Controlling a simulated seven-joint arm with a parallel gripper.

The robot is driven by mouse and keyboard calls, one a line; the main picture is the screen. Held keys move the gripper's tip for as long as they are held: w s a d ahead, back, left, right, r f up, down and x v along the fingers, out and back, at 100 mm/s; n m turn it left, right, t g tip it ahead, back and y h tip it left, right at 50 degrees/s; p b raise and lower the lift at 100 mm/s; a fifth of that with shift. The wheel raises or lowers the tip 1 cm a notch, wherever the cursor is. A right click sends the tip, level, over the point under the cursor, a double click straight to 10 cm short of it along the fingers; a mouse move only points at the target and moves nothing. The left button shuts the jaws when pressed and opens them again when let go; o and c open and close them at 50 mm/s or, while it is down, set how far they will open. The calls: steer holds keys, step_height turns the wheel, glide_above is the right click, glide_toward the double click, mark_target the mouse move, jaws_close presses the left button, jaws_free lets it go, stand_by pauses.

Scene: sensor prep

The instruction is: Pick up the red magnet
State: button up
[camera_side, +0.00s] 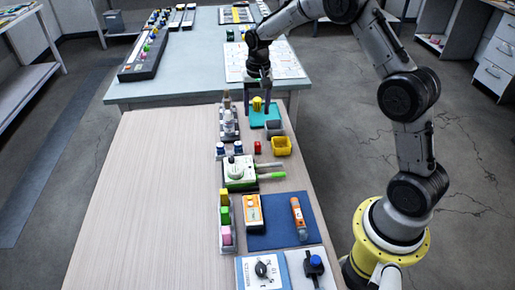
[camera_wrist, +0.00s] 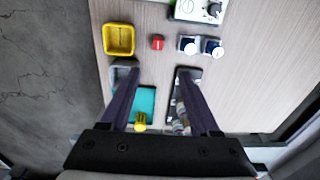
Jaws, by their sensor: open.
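The red magnet (camera_side: 257,147) is a small red block lying on the wooden table, left of the yellow bin. In the wrist view the red magnet (camera_wrist: 157,42) lies beyond my fingertips, between the yellow bin and two blue-and-white caps. My gripper (camera_side: 257,108) points down over the far end of the table, near the teal mat, farther from the arm's base than the magnet. In the wrist view my gripper (camera_wrist: 156,78) has its two fingers wide apart with nothing between the tips. The magnet is fully visible and untouched.
The yellow bin (camera_side: 281,145) and a grey bin (camera_side: 274,128) stand close to the magnet. A teal mat (camera_wrist: 147,101) holds a yellow piece (camera_wrist: 140,122). A rack with bottles (camera_side: 229,122) and a green-and-white device (camera_side: 239,172) are nearby. The table's left side is clear.

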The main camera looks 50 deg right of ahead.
glide_above(257, 143)
steer(key=shift+g, duration=0.3)
steer(key=f, duration=0.9)
steer(key=shift+s+d+f, duration=0.3)
steer(key=shift+d, duration=0.05)
steer(key=shift+w+a+f, duration=0.1)
steer(key=shift+a+f, duration=0.1)
steer(key=shift+f, duration=1.4)
steer(key=shift+w+a+f, duration=0.1)
steer(key=shift+a+f, duration=0.05)
steer(key=shift+f, duration=1.45)
steer(key=shift+c, duration=0.3)
jaws_close()
